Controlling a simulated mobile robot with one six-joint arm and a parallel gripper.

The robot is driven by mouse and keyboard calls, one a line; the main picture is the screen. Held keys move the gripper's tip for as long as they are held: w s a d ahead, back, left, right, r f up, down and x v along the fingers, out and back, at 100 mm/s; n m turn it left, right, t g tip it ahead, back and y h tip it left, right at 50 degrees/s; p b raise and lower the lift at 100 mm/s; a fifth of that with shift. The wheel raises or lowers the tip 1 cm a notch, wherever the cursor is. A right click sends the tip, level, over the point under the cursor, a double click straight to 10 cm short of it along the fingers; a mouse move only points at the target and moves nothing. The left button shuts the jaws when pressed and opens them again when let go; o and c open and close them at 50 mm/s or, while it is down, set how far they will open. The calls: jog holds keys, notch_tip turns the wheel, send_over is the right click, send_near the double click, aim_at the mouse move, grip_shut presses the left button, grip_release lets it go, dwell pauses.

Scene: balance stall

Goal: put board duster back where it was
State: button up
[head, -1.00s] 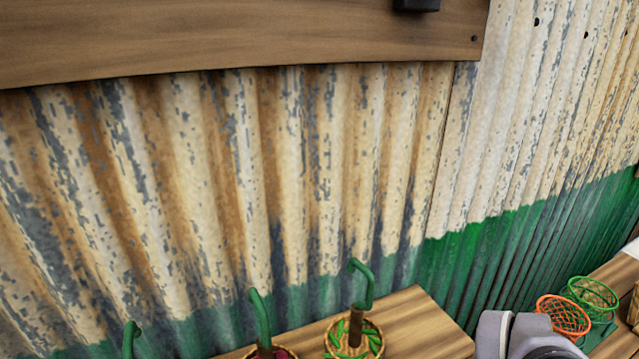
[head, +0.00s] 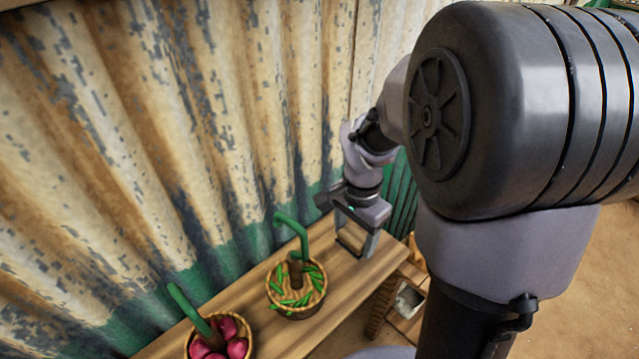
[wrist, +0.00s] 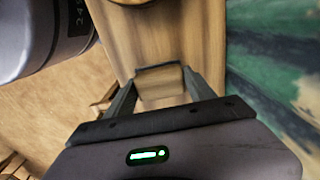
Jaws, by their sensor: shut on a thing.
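My gripper (head: 354,240) is over the far right end of the wooden shelf, pointing down. In the wrist view my gripper (wrist: 160,88) is shut on the board duster (wrist: 160,82), a small wood-coloured block with a dark edge between the fingers. In the head view the duster (head: 350,238) shows only as a small patch between the fingers. The shelf wood lies behind it, and I cannot tell whether the duster touches the shelf.
A basket of green chillies (head: 285,307) with a green hook stands on the shelf (head: 250,310), left of my gripper. A basket of red onions (head: 238,347) stands nearer. A corrugated wall (head: 200,130) rises behind. An open box (head: 408,300) sits below, right of the shelf.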

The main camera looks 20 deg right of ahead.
aim_at(352, 243)
jog(key=f+b, duration=0.1)
jog(key=f, duration=0.1)
jog(key=f+b, duration=0.1)
jog(key=f, duration=0.1)
jog(key=shift+w+d, duration=0.1)
jog(key=shift+w, duration=0.3)
jog(key=shift+r, duration=0.15)
jog(key=shift+c, duration=0.6)
jog(key=o, duration=1.3)
notch_tip(352, 243, up, 12)
jog(key=p, duration=0.5)
jog(key=shift+r, duration=0.15)
